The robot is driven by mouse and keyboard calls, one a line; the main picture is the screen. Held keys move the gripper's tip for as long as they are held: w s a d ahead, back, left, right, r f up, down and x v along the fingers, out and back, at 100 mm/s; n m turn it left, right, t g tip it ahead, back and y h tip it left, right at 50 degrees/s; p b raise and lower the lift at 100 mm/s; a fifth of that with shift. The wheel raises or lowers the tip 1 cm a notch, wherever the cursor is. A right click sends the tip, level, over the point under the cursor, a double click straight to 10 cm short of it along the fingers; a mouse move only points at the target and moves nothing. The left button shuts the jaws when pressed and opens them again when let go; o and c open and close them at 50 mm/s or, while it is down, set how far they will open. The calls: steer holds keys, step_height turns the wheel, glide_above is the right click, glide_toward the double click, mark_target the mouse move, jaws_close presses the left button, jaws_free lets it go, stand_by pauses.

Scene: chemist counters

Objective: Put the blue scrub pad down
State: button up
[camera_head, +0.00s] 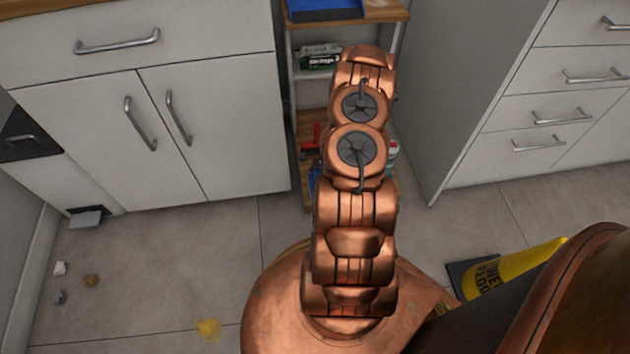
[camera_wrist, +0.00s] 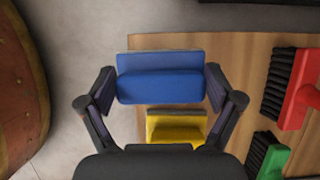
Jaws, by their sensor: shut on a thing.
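The blue scrub pad (camera_wrist: 160,86) is between the two fingers of my gripper (camera_wrist: 162,76) in the wrist view. The fingers press on its left and right ends, and my gripper is shut on it. A wooden board or shelf (camera_wrist: 228,56) lies below it, and the pad overlaps the board's left edge. I cannot tell whether the pad touches the board. A yellow scrub pad (camera_wrist: 176,127) is just below the blue one in the picture. In the head view my arm hides my gripper.
In the wrist view a red brush (camera_wrist: 300,90) and a green brush (camera_wrist: 273,163) lie to the right. In the head view a narrow shelf unit (camera_head: 290,90) stands between white cabinets (camera_head: 215,130). A yellow wet-floor sign (camera_head: 512,268) is on the floor at right.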

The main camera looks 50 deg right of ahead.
steer(key=shift+w+d+f, duration=0.15)
steer(key=shift+w+d, duration=0.6)
steer(key=shift+w, duration=0.2)
step_height(320, 180, down, 4)
steer(key=shift+a+r+b, duration=0.1)
steer(key=shift+r+b, duration=0.1)
steer(key=shift+b, duration=0.8)
steer(key=o, duration=1)
steer(key=shift+r, duration=0.1)
steer(key=p+v, duration=0.4)
steer(key=v, duration=0.8)
